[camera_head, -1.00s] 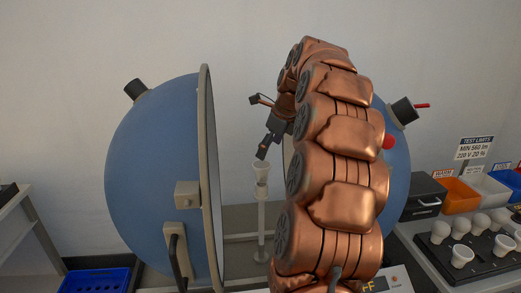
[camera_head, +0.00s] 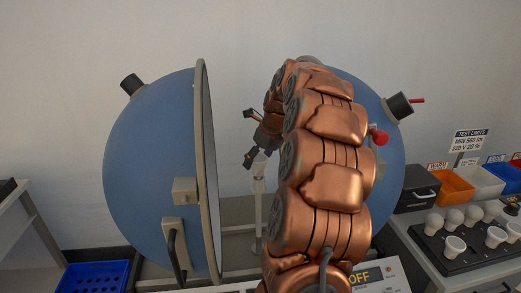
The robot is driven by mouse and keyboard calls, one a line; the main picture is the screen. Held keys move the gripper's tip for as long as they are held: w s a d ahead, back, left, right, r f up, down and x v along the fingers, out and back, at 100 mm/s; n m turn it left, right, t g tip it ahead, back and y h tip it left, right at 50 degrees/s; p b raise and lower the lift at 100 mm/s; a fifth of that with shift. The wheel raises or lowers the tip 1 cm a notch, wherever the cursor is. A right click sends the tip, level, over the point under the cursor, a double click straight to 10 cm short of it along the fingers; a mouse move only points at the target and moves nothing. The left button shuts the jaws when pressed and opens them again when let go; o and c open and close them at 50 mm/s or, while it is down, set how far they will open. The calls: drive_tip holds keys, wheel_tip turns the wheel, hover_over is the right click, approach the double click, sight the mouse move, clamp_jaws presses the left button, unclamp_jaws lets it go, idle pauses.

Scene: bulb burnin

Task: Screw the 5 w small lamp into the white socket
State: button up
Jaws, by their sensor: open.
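A slim white post (camera_head: 258,215) stands between the two halves of the blue sphere. A pale, cup-shaped piece (camera_head: 259,170) sits at its top, upright; I cannot tell whether it is the bare white socket or a socket with a lamp in it. My gripper (camera_head: 254,159) is open at this top piece and partly hides it. I cannot tell whether the fingers touch it. Several white lamps (camera_head: 453,247) stand in a black tray (camera_head: 468,262) at the right; which is the 5 W small one cannot be read.
The left sphere half (camera_head: 150,170) and right half (camera_head: 385,180) flank the post closely. A panel reading OFF (camera_head: 365,278) is at the front. Orange (camera_head: 453,187) and white (camera_head: 483,182) bins and a black box (camera_head: 415,193) stand at right; a blue crate (camera_head: 95,278) is at lower left.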

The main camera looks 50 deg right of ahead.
drive_tip(key=shift+w+f, duration=0.1)
drive_tip(key=shift+f, duration=0.15)
drive_tip(key=shift+c, duration=0.3)
drive_tip(key=c, duration=1.2)
drive_tip(key=shift+r+m+h+p, duration=0.15)
drive_tip(key=shift+m+h+p, duration=0.15)
drive_tip(key=shift+m+p, duration=0.35)
drive_tip(key=m+p, duration=0.1)
drive_tip(key=m, duration=0.1)
drive_tip(key=m+h+p, duration=0.1)
drive_tip(key=m+p, duration=0.1)
drive_tip(key=shift+r+m+h, duration=0.1)
drive_tip(key=shift+m+h, duration=0.15)
drive_tip(key=shift+h, duration=0.05)
drive_tip(key=shift+m+g+p, duration=0.4)
drive_tip(key=shift+m+p, duration=0.3)
drive_tip(key=shift+p, duration=0.25)
drive_tip(key=shift+f+m+h, duration=0.25)
drive_tip(key=shift+m+h, duration=0.15)
drive_tip(key=shift+m, duration=0.1)
